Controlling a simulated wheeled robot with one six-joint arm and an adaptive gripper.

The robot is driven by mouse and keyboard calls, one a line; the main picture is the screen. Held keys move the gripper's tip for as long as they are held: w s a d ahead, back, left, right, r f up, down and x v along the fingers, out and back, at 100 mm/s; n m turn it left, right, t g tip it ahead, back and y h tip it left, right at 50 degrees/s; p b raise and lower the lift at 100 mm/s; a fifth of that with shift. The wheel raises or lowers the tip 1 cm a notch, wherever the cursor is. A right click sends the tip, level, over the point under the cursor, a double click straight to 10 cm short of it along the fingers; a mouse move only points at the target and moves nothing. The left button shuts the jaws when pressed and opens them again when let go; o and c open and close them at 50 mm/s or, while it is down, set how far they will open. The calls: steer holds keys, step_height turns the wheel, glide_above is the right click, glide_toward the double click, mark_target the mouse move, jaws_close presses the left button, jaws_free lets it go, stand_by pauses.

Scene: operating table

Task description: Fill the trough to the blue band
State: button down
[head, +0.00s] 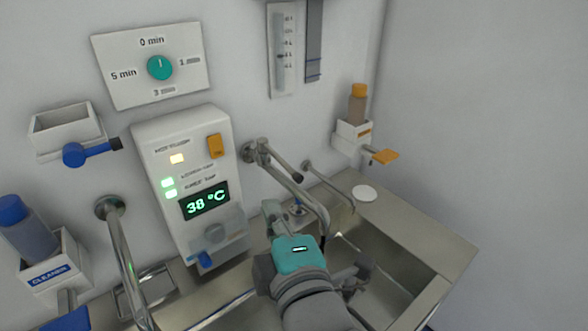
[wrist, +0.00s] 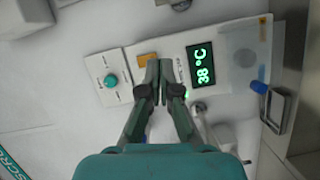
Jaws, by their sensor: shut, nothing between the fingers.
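The steel trough (head: 375,262) is at the lower right in the head view, partly hidden by my arm. I cannot make out a blue band or a water level in it. A bent spout (head: 290,180) comes from the wall and reaches over the trough's left side. The white control panel (head: 152,135) shows 38 °C, with two green lights and one yellowish light. A blue lever (head: 205,260) sits at its lower edge. My gripper (head: 272,210) is in front of the wall, right of the panel. In the wrist view my gripper (wrist: 158,65) is shut, empty and pointing towards the panel.
A teal timer dial (head: 159,67) is above the panel. A second steel pipe (head: 122,255) and a blue-capped bottle (head: 25,225) are at the left. A thinner spout (head: 330,185), an orange-capped bottle (head: 357,105) and a white disc (head: 364,193) are at the right.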

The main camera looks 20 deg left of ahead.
steer(key=w+a+f, duration=0.1)
steer(key=w+a, duration=0.2)
steer(key=w, duration=0.7)
steer(key=shift+w+a, duration=0.2)
steer(key=shift+a, duration=0.15)
steer(key=shift+d, duration=0.1)
